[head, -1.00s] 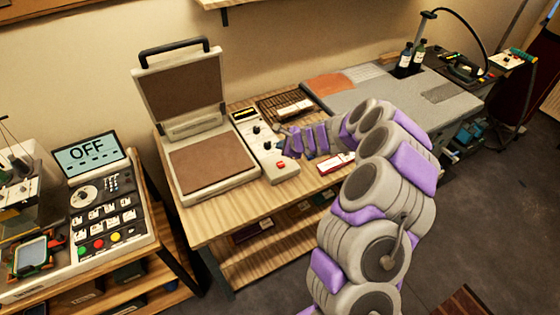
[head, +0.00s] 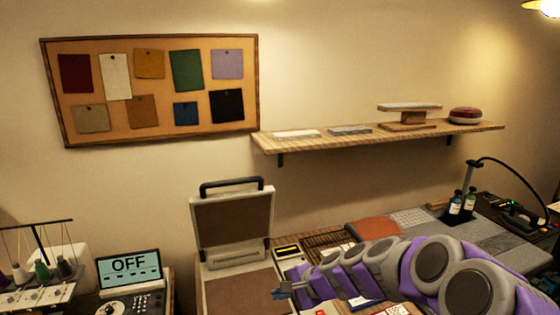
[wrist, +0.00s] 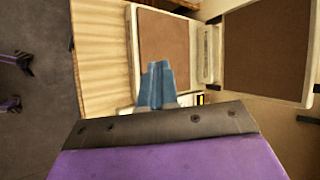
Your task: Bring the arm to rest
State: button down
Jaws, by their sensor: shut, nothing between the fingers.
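My gripper (head: 281,292) is at the end of my purple and grey arm, which reaches in from the lower right of the head view. It is above the wooden table, in front of the open heat press (head: 233,228) and left of the press's control box (head: 290,254). In the wrist view my gripper's blue-grey fingers (wrist: 157,70) are together with nothing between them. The press's brown lower pad (wrist: 163,50) lies beyond the fingertips, and its raised lid (wrist: 270,45) is to the right.
A machine with a screen reading OFF (head: 128,268) stands at the left. Bottles (head: 456,203) and a grey mat are at the right. A wall shelf (head: 380,135) and a swatch board (head: 150,90) are above. Open floor (wrist: 35,100) shows at the wrist view's left.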

jog(key=s+r+n+g+h, duration=0.15)
jog(key=s+n, duration=0.25)
jog(key=s, duration=0.6)
jog(key=s+r+n+g+h, duration=0.15)
jog(key=s+n, duration=0.25)
jog(key=s, duration=0.5)
jog(key=s+d+n+g+h, duration=0.1)
jog(key=s+d+h, duration=0.1)
jog(key=s+d, duration=0.4)
jog(key=s+d+f+n+g+h+b, duration=0.1)
jog(key=s+d+g+h, duration=0.1)
jog(key=s+d, duration=0.5)
jog(key=s+h, duration=0.1)
jog(key=s, duration=0.5)
jog(key=shift+s+d+f+n+g, duration=0.2)
jog(key=shift+s+d+n+g, duration=0.1)
jog(key=shift+s+n, duration=0.1)
jog(key=shift+w, duration=0.1)
